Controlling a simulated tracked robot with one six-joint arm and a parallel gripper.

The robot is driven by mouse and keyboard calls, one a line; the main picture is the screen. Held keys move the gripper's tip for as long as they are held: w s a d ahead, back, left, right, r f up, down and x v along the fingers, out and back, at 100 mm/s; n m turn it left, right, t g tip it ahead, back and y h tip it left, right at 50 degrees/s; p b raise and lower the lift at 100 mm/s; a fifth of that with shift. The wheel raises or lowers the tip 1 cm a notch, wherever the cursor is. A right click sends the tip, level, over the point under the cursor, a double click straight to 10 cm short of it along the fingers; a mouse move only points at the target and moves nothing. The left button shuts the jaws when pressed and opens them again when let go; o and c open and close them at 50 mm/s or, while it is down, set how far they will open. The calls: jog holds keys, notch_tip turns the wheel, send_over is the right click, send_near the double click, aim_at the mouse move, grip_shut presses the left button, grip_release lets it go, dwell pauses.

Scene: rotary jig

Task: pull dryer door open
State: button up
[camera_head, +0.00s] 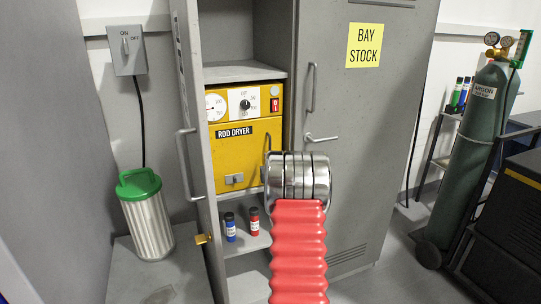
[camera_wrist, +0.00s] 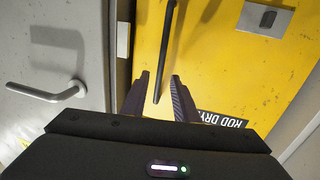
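The yellow rod dryer (camera_head: 232,158) sits on a shelf inside the open left part of the grey cabinet. Its yellow door (camera_wrist: 225,65) looks shut. The dark upright bar handle (camera_wrist: 166,45) is near the door's edge and partly shows in the head view (camera_head: 267,146) beside my arm. In the wrist view my gripper (camera_wrist: 160,88) is open, with a dark finger on each side of the handle's end and a gap on both sides. How deep the bar lies between the fingers is unclear. In the head view my arm hides the gripper.
The grey cabinet door (camera_head: 196,130) stands open at left; the shut right door (camera_head: 365,150) has a lever handle (camera_head: 321,138) close to my arm. Blue and red bottles (camera_head: 254,221) stand below the dryer. A green-lidded bin (camera_head: 148,220) is at left, a gas cylinder (camera_head: 470,160) at right.

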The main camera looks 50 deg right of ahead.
jog(key=shift+x, duration=2)
jog(key=shift+c, duration=0.7)
grip_shut()
